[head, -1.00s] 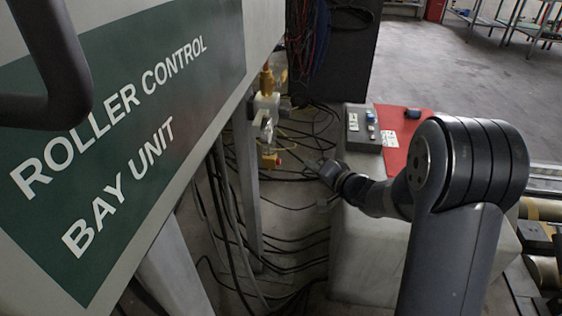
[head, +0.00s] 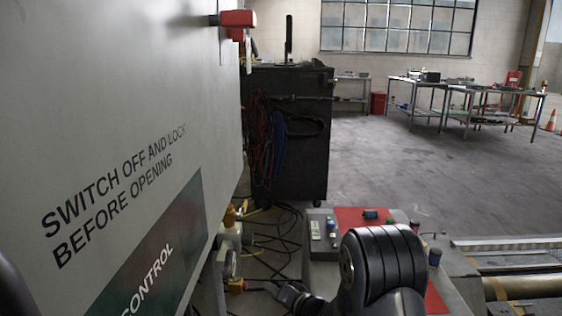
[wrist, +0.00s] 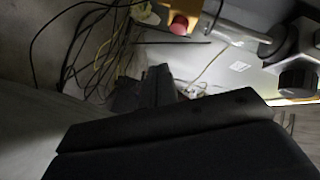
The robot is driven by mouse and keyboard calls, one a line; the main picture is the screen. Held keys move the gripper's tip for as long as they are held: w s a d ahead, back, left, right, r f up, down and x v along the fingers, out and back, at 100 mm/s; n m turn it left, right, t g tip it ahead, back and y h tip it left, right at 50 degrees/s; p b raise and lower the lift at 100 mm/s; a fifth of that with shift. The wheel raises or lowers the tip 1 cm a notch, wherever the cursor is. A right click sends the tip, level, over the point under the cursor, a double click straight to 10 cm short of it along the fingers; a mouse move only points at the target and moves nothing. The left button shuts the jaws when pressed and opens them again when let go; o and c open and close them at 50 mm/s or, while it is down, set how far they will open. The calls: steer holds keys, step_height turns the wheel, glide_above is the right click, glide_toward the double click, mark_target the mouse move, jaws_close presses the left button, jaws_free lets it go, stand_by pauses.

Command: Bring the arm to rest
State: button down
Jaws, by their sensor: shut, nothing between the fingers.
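My arm (head: 380,268) reaches over the light-coloured block at the lower middle of the head view. Its dark wrist end (head: 290,296) points left, toward the cabinet's lower corner, and is partly cut off by the bottom edge. In the wrist view my gripper (wrist: 142,88) shows as dark fingers close together with nothing held. Cables and a yellow box with a red button (wrist: 181,24) lie beyond the fingers. No contact with them is visible.
A grey cabinet (head: 110,80) with a red switch handle (head: 237,19) fills the left. A brass valve (head: 230,216) sits by its lower edge. A black cart (head: 300,150) stands behind; open floor (head: 400,160) lies beyond.

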steer(key=d+b, duration=0.1)
steer(key=d, duration=0.4)
steer(key=shift+s+d+b, duration=0.1)
steer(key=shift+d+b, duration=0.25)
steer(key=a, duration=0.2)
steer(key=a+b, duration=0.1)
steer(key=a, duration=0.2)
steer(key=shift+a+f, duration=0.25)
steer(key=shift+a, duration=0.1)
steer(key=b, duration=0.4)
steer(key=shift+d, duration=0.1)
steer(key=r+p, duration=0.1)
steer(key=p, duration=0.1)
steer(key=shift+p, duration=0.4)
steer(key=p, duration=0.4)
